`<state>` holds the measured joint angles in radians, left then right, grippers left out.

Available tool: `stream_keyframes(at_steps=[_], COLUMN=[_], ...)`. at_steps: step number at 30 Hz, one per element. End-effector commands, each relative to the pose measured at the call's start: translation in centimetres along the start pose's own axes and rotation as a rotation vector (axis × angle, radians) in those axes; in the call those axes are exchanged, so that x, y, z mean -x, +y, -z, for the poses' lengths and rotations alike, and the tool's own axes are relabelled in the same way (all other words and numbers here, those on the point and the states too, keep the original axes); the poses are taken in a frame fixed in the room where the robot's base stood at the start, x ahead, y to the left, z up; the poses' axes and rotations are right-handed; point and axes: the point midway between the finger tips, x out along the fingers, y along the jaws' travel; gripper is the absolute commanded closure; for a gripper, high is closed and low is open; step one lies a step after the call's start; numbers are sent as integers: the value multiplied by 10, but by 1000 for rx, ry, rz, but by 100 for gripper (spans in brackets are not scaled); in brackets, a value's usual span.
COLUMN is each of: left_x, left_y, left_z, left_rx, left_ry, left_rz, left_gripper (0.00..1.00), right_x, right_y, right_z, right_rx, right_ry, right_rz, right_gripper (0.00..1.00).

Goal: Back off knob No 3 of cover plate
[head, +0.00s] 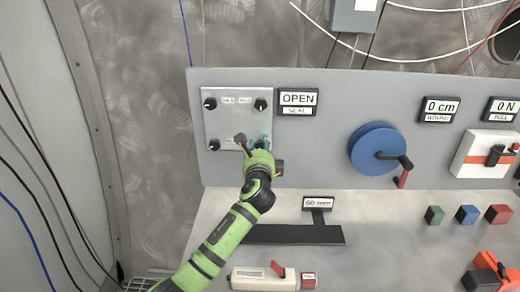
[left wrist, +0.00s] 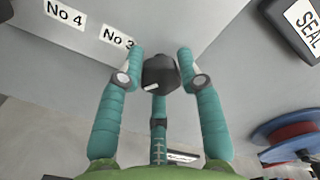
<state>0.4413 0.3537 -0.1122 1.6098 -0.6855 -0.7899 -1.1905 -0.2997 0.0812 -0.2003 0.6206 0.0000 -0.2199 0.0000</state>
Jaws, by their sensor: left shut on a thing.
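The cover plate (head: 235,118) is a pale metal sheet on the upright grey panel, with dark knobs near its corners. My left gripper (head: 261,144) is at its lower right corner and hides most of that corner. In the left wrist view, the dark faceted knob No 3 (left wrist: 160,74) sits between the two teal fingers of my left gripper (left wrist: 158,80), beside the label No 3 (left wrist: 117,37). The gripper is shut on this knob. The label No 4 (left wrist: 65,13) shows further left. My right gripper is in neither view.
An OPEN sign (head: 298,98) is right of the plate. A blue reel (head: 375,149) with a crank projects from the panel further right. The bench below holds a dark slotted bar (head: 292,235), a white box with a red lever (head: 263,279) and coloured blocks (head: 466,214).

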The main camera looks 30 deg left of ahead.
Motion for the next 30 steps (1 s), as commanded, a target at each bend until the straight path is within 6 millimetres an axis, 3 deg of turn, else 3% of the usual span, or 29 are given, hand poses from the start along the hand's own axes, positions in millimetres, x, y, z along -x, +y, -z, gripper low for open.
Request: stream_keyframes(at_steps=[1,15,30], left_x=[2,2,1], left_y=[5,2,0], left_z=[8,7,6], left_rx=[49,446,618], left_ry=[13,12,11], left_rz=[-8,-8,-6], left_gripper=[96,96,96], right_x=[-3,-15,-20], right_y=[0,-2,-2], right_z=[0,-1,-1], right_rx=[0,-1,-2], right_ry=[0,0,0], right_rz=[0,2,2], right_gripper=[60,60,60])
